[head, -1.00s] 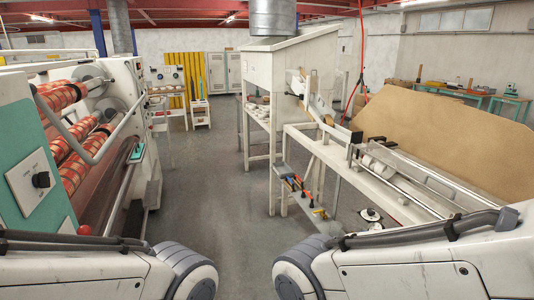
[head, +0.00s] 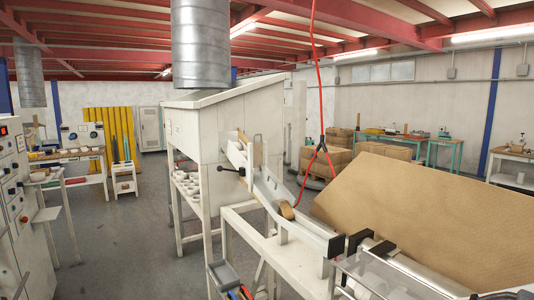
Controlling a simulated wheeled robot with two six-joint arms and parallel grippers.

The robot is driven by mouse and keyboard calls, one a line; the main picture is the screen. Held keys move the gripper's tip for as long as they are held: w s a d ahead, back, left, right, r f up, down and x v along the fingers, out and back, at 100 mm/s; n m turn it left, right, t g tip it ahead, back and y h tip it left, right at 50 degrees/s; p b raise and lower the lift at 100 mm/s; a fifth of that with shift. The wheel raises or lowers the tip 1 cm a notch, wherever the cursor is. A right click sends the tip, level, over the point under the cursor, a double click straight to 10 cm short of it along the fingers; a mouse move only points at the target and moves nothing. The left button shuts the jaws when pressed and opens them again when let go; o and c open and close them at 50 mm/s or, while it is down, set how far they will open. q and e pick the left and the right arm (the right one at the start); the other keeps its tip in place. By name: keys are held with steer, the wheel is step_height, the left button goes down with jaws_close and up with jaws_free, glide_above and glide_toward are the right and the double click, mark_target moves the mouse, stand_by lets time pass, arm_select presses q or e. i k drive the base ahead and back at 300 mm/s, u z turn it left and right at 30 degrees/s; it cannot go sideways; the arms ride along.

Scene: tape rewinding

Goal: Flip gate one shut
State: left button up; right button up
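A pale metal chute (head: 268,190) slopes down to the right from the white cabinet (head: 200,128) in the head view. A clear panel and a tan upright piece (head: 257,152) stand at its upper end. A lever with a black knob (head: 228,171) sticks out to the left there. A small brown roll-like piece (head: 286,210) sits lower on the chute. I see no label that tells which part is gate one, nor whether it is open or shut.
A large brown sheet (head: 430,210) leans behind the metal roller (head: 410,268) at the right. A control panel (head: 15,200) stands at the left edge. Open grey floor (head: 125,240) lies between it and the cabinet.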

mark_target(258, 146)
steer(key=i, duration=0.2)
steer(key=z, duration=0.05)
steer(key=k, duration=0.65)
steer(key=u, duration=0.6)
steer(key=i, duration=2.3)
steer(key=z, duration=0.75)
